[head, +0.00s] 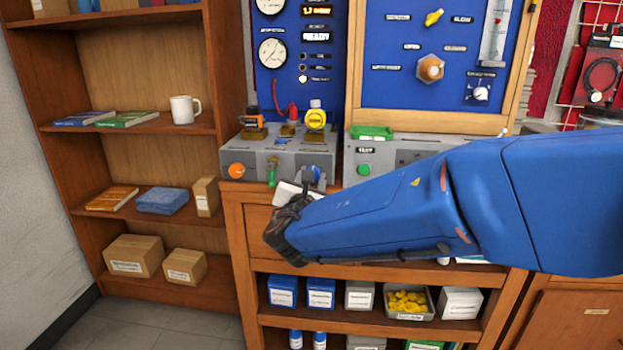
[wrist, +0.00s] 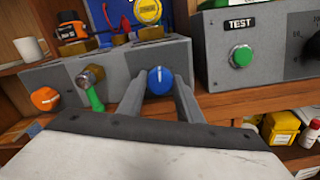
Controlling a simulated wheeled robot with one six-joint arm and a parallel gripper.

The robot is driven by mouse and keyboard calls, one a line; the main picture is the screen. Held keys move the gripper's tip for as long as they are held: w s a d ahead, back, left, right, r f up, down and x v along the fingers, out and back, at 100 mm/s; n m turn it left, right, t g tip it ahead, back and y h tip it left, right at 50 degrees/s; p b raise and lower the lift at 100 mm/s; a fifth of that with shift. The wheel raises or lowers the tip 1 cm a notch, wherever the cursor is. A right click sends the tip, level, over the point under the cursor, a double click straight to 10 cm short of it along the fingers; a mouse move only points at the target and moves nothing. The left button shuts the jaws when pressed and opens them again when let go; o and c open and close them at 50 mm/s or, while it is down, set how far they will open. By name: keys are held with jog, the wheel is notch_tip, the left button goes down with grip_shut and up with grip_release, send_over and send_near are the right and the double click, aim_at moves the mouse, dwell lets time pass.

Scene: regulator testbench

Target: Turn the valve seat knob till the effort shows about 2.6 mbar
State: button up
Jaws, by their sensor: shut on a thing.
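The blue knob (wrist: 160,80) sits on the front of a grey block in the wrist view, with a white mark pointing roughly upward. No readable label shows whether it is the valve seat knob. My gripper (wrist: 158,92) reaches it with one finger on each side and is shut on it. In the head view the blue knob (head: 315,171) is partly hidden by my gripper (head: 308,182). An orange knob (wrist: 45,98) and a green-handled lever (wrist: 93,88) are to its left. A small lit display (head: 317,11) seems to read about 1.7; its unit is too small to read.
Two round gauges (head: 272,52) hang on the blue panel. An orange-black fitting (head: 252,121) and a yellow round part (head: 316,119) stand above the grey blocks. The grey test box (head: 390,155) with a green button (wrist: 241,56) stands close on the right.

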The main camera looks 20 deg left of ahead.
jog(key=m, duration=1.1)
jog(key=shift+m, duration=0.4)
dwell(0.4)
jog(key=o, duration=1)
jog(key=shift+o, duration=0.2)
